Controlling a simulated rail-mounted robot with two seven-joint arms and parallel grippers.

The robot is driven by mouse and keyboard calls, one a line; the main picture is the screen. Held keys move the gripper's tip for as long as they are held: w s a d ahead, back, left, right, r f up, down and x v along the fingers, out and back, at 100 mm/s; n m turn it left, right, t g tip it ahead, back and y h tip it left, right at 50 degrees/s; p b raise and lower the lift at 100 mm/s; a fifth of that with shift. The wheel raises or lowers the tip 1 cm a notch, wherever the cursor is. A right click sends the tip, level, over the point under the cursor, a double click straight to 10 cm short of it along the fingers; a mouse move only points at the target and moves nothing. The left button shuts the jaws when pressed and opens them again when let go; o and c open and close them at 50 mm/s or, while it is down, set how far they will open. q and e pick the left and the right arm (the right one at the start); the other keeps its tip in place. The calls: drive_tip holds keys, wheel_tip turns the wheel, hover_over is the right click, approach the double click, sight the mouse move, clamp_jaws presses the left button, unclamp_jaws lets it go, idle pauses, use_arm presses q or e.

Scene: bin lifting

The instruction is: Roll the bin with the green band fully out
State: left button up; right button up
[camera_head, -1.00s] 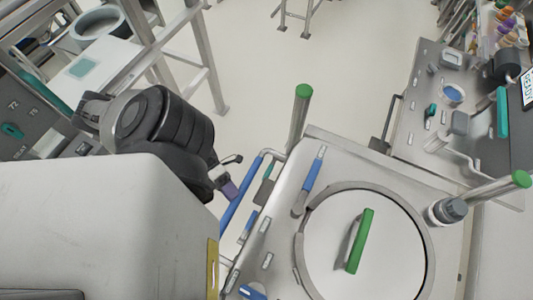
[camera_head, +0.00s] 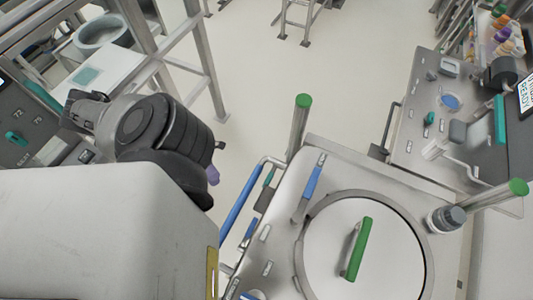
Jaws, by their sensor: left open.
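A steel bin or cart body fills the lower right of the head view. Its round pale lid (camera_head: 390,238) has a green handle (camera_head: 358,249), and green-capped posts (camera_head: 303,102) stand at its corners. I see no green band for certain. A blue bar (camera_head: 240,199) runs along its left side. My left gripper (camera_head: 214,172) is open, just left of the blue bar and apart from it in the picture. It is mostly hidden behind its black wrist; only a purple pad and a small tip show. I cannot see anything held. My right gripper is out of view.
A steel bench (camera_head: 412,140) with teal-handled items stands at the right, close to the bin. A metal frame (camera_head: 187,70) stands at the upper left. The pale floor (camera_head: 262,70) between them is clear. A small stand (camera_head: 305,35) is at the back.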

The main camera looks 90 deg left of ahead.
use_arm(q)
drive_tip(key=shift+v, duration=1.85)
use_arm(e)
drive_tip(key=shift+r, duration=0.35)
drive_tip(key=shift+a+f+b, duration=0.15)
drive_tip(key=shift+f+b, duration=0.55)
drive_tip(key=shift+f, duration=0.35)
use_arm(q)
drive_tip(key=p, duration=0.1)
approach(239, 205)
drive_tip(key=x, duration=0.4)
drive_tip(key=f+x, duration=0.1)
drive_tip(key=x, duration=0.3)
drive_tip(key=shift+w+a+f, duration=0.15)
drive_tip(key=shift+f, duration=0.05)
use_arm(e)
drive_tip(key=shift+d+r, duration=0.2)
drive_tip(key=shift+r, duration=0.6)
use_arm(q)
drive_tip(key=shift+x, duration=0.85)
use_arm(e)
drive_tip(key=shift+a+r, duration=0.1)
use_arm(q)
clamp_jaws()
